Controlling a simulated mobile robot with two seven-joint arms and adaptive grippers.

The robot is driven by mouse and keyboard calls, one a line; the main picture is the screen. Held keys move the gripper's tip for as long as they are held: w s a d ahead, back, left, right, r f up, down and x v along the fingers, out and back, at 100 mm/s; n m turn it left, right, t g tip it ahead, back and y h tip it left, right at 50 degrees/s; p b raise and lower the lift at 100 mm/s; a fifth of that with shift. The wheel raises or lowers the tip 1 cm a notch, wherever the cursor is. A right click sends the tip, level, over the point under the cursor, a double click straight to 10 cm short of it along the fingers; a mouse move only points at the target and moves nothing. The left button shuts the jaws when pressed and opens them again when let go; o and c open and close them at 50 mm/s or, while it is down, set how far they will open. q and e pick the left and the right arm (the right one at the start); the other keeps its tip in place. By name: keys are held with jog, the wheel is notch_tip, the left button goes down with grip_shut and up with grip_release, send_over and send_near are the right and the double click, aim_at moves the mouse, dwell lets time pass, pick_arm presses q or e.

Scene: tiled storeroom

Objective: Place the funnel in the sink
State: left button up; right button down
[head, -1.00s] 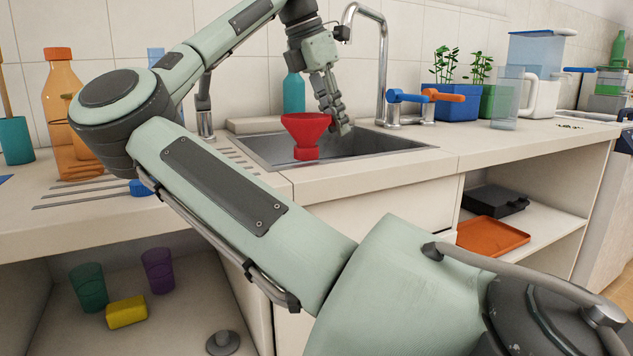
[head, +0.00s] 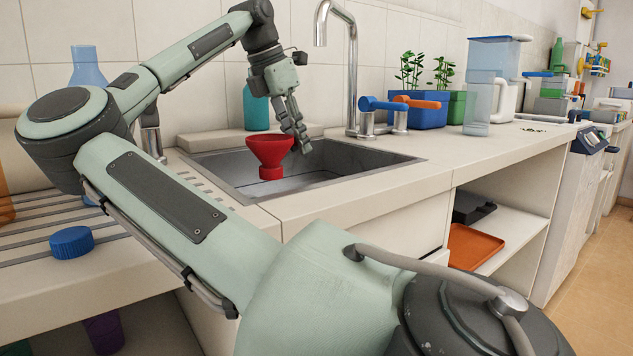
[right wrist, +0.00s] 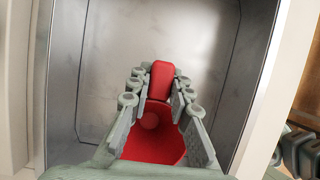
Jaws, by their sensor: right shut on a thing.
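The red funnel (head: 268,152) is over the near part of the grey metal sink (head: 355,158) in the head view, wide mouth up and spout down. My right gripper (head: 298,140) is shut on the funnel at its right side. In the right wrist view the funnel (right wrist: 155,130) lies between the two fingers of my right gripper (right wrist: 160,92), with the sink floor (right wrist: 150,35) behind it. I cannot tell whether the spout touches the sink.
A tall faucet (head: 352,75) with a blue-handled tap (head: 368,104) stands behind the sink. A teal bottle (head: 255,108) stands at the back. A blue cap (head: 71,242) lies on the drainboard at left. Potted plants (head: 425,115) and a clear pitcher (head: 485,95) stand to the right.

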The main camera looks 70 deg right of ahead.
jog(key=s+d+f, duration=0.1)
jog(key=f, duration=0.1)
jog(key=s+d+f+b, duration=0.1)
jog(key=d+f, duration=0.1)
jog(key=f, duration=0.1)
jog(key=s+d+f, duration=0.1)
jog(key=d+f, duration=0.1)
jog(key=shift+s+d+f, duration=0.25)
pick_arm(q)
jog(key=s+r+t, duration=0.1)
jog(key=a+r+t, duration=0.1)
jog(key=shift+s+a+r+t, duration=0.1)
jog(key=shift+s+r+t, duration=0.1)
jog(key=shift+s+t, duration=0.15)
pick_arm(e)
jog(key=shift+f, duration=0.2)
pick_arm(q)
jog(key=shift+s+b, duration=0.2)
jog(key=shift+b, duration=0.1)
pick_arm(e)
jog(key=shift+f, duration=0.2)
jog(key=c, duration=1.4)
grip_release()
pick_arm(q)
jog(key=shift+a+r, duration=0.1)
pick_arm(e)
jog(key=shift+r, duration=0.15)
